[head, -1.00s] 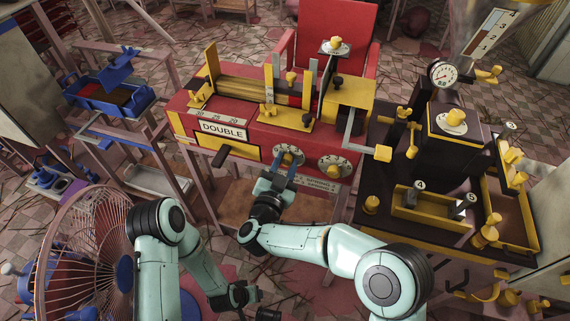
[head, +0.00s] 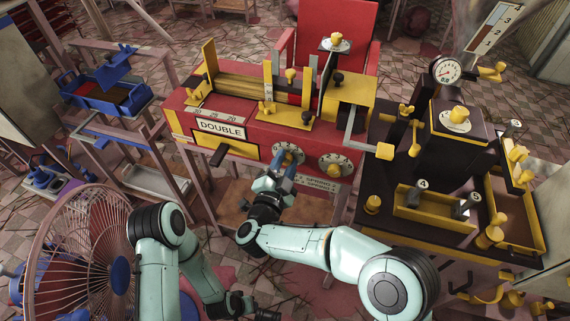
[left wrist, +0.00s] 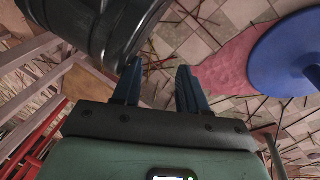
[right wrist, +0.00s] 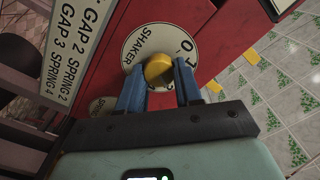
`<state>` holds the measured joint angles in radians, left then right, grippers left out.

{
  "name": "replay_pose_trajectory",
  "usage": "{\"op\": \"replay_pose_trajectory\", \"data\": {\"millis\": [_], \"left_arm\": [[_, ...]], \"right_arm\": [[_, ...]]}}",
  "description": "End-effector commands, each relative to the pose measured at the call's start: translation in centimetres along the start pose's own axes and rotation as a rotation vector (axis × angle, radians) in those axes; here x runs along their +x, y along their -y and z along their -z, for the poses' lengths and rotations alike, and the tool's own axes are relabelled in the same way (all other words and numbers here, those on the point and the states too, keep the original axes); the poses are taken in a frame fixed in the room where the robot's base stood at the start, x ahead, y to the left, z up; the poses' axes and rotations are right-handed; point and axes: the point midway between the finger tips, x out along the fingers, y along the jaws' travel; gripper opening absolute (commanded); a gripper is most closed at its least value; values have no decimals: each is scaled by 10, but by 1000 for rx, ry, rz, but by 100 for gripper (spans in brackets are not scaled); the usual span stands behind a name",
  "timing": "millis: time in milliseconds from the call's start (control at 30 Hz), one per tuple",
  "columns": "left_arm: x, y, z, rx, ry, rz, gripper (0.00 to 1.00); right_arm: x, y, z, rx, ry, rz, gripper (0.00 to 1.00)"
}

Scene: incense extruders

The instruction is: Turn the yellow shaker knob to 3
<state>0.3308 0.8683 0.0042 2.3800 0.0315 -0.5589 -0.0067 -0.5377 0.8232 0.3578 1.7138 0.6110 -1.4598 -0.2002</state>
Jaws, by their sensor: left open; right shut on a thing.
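The yellow shaker knob (right wrist: 158,68) sits on a round white dial (right wrist: 138,47) marked SHAKER in the right wrist view. My left gripper (left wrist: 158,75) is open and empty, low over the floor.
A second dial (head: 335,165) is just right of the shaker dial. A fan (head: 85,250) stands at the lower left, and a dark bench with yellow fittings (head: 395,215) is at the right.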

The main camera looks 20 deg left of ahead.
Motion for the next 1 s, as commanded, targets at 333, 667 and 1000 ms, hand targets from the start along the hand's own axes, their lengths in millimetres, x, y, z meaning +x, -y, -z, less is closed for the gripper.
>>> {"op": "replay_pose_trajectory", "data": {"millis": [333, 667, 1000], "left_arm": [[11, 12, -15, -13, 49, 22, 43], [12, 15, -18, -16, 60, 27, 43], [12, 14, -18, -16, 59, 27, 43]], "right_arm": [[-1, -1, -2, 166, 4, -1, 4], [-1, -1, -2, 202, 5, -1, 4], [-1, -1, -2, 202, 5, 0, 60]]}}
